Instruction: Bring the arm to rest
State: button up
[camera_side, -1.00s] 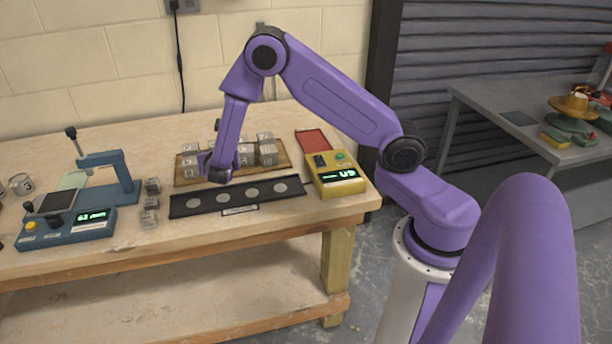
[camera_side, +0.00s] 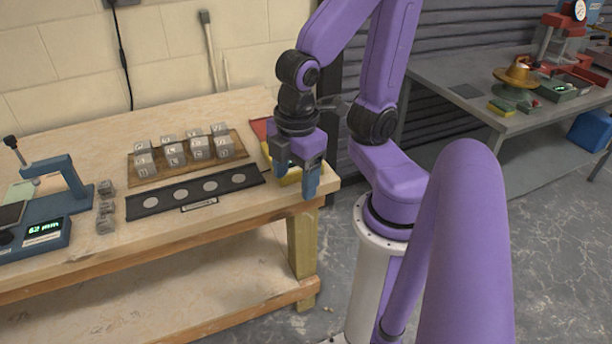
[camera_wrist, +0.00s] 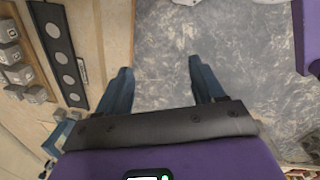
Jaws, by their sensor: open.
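My gripper (camera_side: 298,190) is open and empty in the side view. It points down over the right end of the wooden bench (camera_side: 232,215), in front of the yellow device, which it partly hides. The arm is folded back close to its base. In the wrist view my gripper (camera_wrist: 160,82) shows its two blue fingers spread apart, with grey floor (camera_wrist: 165,40) behind them and nothing between them.
Grey cubes (camera_side: 174,155) stand on a wooden board behind a black strip with pale discs (camera_side: 195,190). A blue device (camera_side: 45,215) stands at the left. The yellow device (camera_side: 268,158) is mostly hidden. A grey table (camera_side: 470,95) stands at the right.

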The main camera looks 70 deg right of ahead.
jog(key=shift+s+a+r+y, duration=0.1)
jog(key=shift+s+y, duration=0.1)
jog(key=shift+s, duration=0.4)
jog(key=shift+s+a+r+y, duration=0.1)
jog(key=shift+s+y, duration=0.1)
jog(key=shift+s, duration=0.35)
